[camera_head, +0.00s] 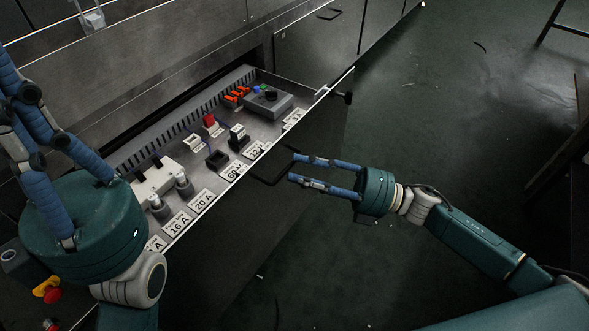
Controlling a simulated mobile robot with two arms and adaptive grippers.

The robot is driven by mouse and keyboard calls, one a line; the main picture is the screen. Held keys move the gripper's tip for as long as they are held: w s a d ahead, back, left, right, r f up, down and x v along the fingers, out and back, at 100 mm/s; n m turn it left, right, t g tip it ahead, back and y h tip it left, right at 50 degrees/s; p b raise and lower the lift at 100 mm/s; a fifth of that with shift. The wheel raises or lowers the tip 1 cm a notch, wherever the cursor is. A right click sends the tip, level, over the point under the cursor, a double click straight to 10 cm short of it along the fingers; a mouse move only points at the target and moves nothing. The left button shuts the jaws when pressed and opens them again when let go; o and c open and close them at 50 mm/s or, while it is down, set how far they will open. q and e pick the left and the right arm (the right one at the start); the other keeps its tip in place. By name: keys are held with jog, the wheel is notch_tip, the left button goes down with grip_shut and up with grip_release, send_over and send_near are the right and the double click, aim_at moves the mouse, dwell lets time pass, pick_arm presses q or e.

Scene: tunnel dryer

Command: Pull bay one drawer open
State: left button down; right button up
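The bay drawer (262,121) stands pulled out from the dark cabinet front, with its interior showing. Its black loop handle (268,183) sticks out from the drawer front. My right gripper (293,168) is at the handle, with its two blue fingers parted and pointing left. The fingertips overlap the handle's right end in the picture; I cannot tell whether they touch it. My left gripper (70,120) is at the left, near the drawer's left end, with its blue fingers spread and nothing between them.
The drawer holds a grey box with a black knob (268,101), red and white connectors, and labels such as 20 A (202,201). A red and yellow button (47,290) is at lower left. Another cabinet panel with a handle (330,14) is behind. Dark floor (430,130) lies open at right.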

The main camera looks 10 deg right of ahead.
jog(key=v, duration=1)
jog(key=shift+r, duration=0.15)
